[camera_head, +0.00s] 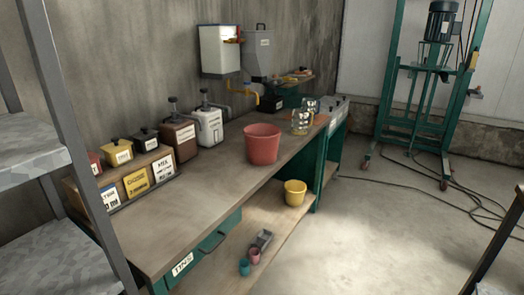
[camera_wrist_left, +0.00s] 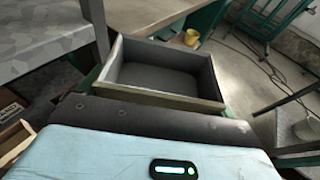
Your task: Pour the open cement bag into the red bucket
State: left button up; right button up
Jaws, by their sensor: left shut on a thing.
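The red bucket (camera_head: 263,144) stands upright and open on the workbench; its inside is in shadow. The open cement bag (camera_wrist_left: 207,77) shows in the left wrist view as a box-shaped, open-topped thing with pale brown walls and dark grey inside. I cannot tell how full it is. My left gripper (camera_wrist_left: 150,117) shows only its dark body and light blue housing, right against the bag's near side. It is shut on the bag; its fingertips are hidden. The head view shows neither the bag nor my grippers, and my right gripper is in neither view.
The workbench (camera_head: 205,178) has labelled boxes (camera_head: 137,183) and canisters (camera_head: 209,127) along the wall. Glass jars (camera_head: 301,122) stand beyond the bucket. A yellow bucket (camera_head: 295,192) sits on the lower shelf. A metal rack (camera_head: 62,200) stands at left; cables (camera_head: 415,195) cross the floor.

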aim_at(262, 140)
jog(key=i+l+u, duration=0.1)
jog(key=i+l, duration=0.15)
jog(key=i+l+u, duration=0.1)
jog(key=l, duration=0.35)
jog(key=i+l+u, duration=0.1)
jog(key=i+l, duration=0.25)
jog(key=i+l+u, duration=0.1)
jog(key=l, duration=0.3)
jog(key=i+l+u, duration=0.1)
jog(key=i+l, duration=0.2)
jog(key=i+l+u, duration=0.1)
jog(key=l, duration=0.4)
jog(key=i+l+u, duration=0.1)
jog(key=l, duration=0.35)
jog(key=i+l+u, duration=0.1)
jog(key=i+l, duration=0.15)
jog(key=l, duration=0.2)
